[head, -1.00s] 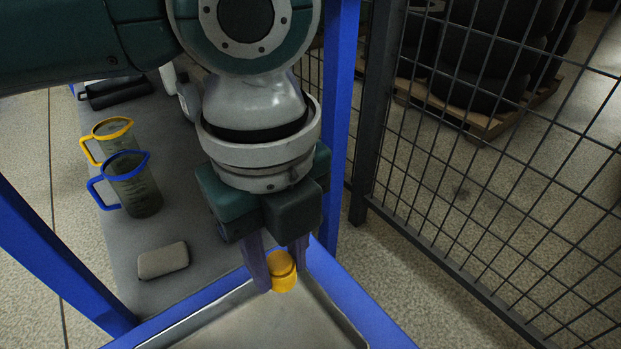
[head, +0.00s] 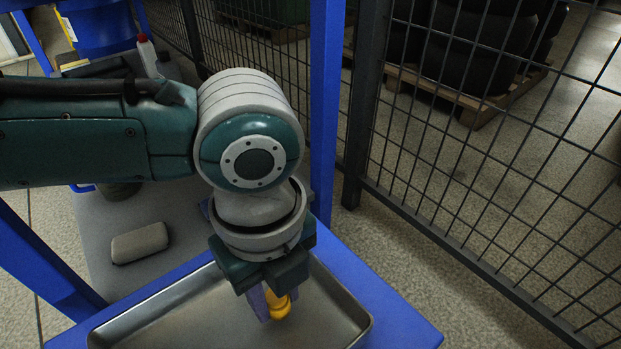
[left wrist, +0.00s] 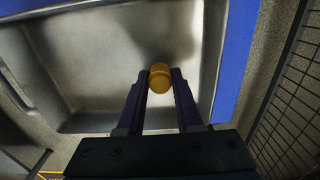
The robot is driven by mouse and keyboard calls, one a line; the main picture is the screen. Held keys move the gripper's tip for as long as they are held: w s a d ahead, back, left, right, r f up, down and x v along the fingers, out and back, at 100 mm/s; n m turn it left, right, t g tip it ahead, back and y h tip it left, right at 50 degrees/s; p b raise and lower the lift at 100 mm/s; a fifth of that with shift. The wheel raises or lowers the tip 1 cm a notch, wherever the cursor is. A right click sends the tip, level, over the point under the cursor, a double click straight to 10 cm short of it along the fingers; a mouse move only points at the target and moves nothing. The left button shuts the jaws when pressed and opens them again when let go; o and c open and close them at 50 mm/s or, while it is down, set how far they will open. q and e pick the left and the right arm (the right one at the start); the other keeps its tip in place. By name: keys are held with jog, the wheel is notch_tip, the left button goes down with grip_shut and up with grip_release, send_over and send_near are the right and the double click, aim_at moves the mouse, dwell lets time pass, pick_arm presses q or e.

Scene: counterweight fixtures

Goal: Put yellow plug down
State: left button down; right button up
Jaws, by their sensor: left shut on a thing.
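The yellow plug (head: 278,304) is a small rounded yellow-orange piece. My left gripper (head: 268,305) is shut on it and points down over the metal tray (head: 205,315). In the left wrist view the plug (left wrist: 160,83) sits between the two dark fingertips (left wrist: 160,80), with the bare tray floor (left wrist: 100,50) behind it. I cannot tell whether the plug touches the tray floor. My right gripper is not in view.
The tray sits on a blue frame (head: 395,315). A grey block (head: 140,243) lies on the grey surface left of it. A white bottle with a red cap (head: 147,56) stands farther back. A black mesh fence (head: 450,170) runs along the right. The tray floor looks clear.

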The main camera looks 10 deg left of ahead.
pick_arm(q)
jog(key=shift+f+b, duration=0.35)
jog(key=shift+f, duration=0.2)
jog(key=c, duration=0.6)
grip_release()
